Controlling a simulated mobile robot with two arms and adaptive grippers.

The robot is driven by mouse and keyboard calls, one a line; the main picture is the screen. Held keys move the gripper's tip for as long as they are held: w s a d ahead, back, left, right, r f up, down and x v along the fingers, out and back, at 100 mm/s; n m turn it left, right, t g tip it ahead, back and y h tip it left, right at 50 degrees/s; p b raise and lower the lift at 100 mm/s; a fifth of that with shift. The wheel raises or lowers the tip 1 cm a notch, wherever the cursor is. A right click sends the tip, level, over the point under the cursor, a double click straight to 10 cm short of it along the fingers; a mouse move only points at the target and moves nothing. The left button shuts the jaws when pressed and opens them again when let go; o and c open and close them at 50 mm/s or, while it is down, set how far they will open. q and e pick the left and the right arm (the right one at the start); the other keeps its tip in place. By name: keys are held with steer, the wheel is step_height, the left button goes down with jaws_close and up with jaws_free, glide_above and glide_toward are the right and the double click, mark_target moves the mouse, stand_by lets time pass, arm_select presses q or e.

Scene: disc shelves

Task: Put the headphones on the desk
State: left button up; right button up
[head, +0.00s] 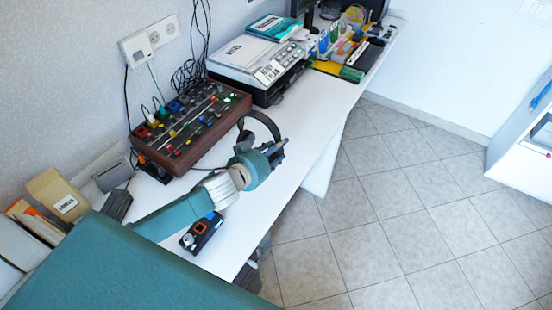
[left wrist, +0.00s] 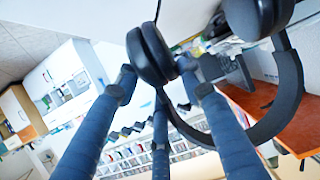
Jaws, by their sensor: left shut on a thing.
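My left gripper (head: 278,150) reaches in from the lower left over the white desk (head: 325,105). It is shut on black headphones, whose curved band (head: 266,121) shows just behind the gripper, beside the mixer. In the left wrist view the band (left wrist: 289,100) curves at the right, with one ear cup (left wrist: 150,54) at the fingers (left wrist: 163,85) and the other at the top. The gripper hides part of the headphones in the head view. I cannot tell whether they touch the desk. My right gripper is not in view.
A brown mixer (head: 190,125) with coloured knobs stands left of the gripper. A printer-like device (head: 257,65) is behind it. A small black device with an orange part (head: 201,233) lies near the front edge. The desk is clear right of the gripper.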

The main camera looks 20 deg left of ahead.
arm_select(q)
steer(key=shift+f, duration=2.15)
steer(key=shift+f+b, duration=0.15)
steer(key=shift+b, duration=0.2)
steer(key=o, duration=1.3)
steer(key=v, duration=1.2)
steer(key=shift+r, duration=0.2)
steer(key=shift+s+f, duration=0.1)
steer(key=shift+f, duration=0.05)
